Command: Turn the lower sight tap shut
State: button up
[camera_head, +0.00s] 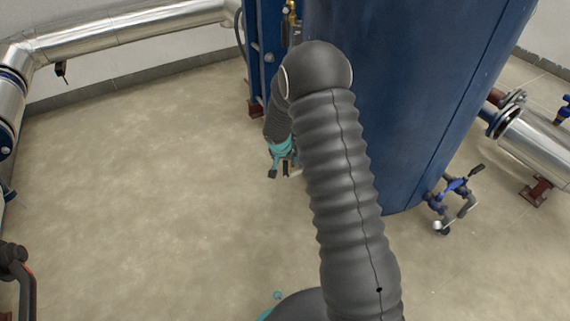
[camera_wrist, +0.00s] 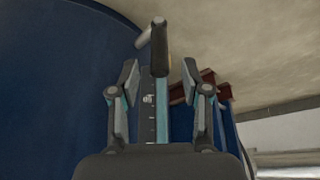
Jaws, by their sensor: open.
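My gripper (camera_wrist: 159,78) is open in the wrist view, one finger on each side. A dark rounded handle (camera_wrist: 160,48), seemingly the lower sight tap's lever, stands upright in the picture between and beyond the fingertips. A short pale metal stub (camera_wrist: 146,36) meets it at its upper left. A strip with scale marks (camera_wrist: 148,112) shows behind, between the fingers. I cannot tell whether the fingers touch the handle. In the head view my gripper (camera_head: 283,161) is low beside the blue vessel, partly hidden by my arm. The tap there is too small and covered to make out.
The large blue vessel (camera_head: 415,90) stands close on the right of my gripper. A blue frame post (camera_head: 256,70) and a brass fitting (camera_head: 290,20) are behind. A small valve (camera_head: 455,190) and clad pipe (camera_head: 540,145) lie right. The floor (camera_head: 140,190) at left is clear.

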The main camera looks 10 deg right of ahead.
jog(key=shift+x, duration=1.15)
grip_shut()
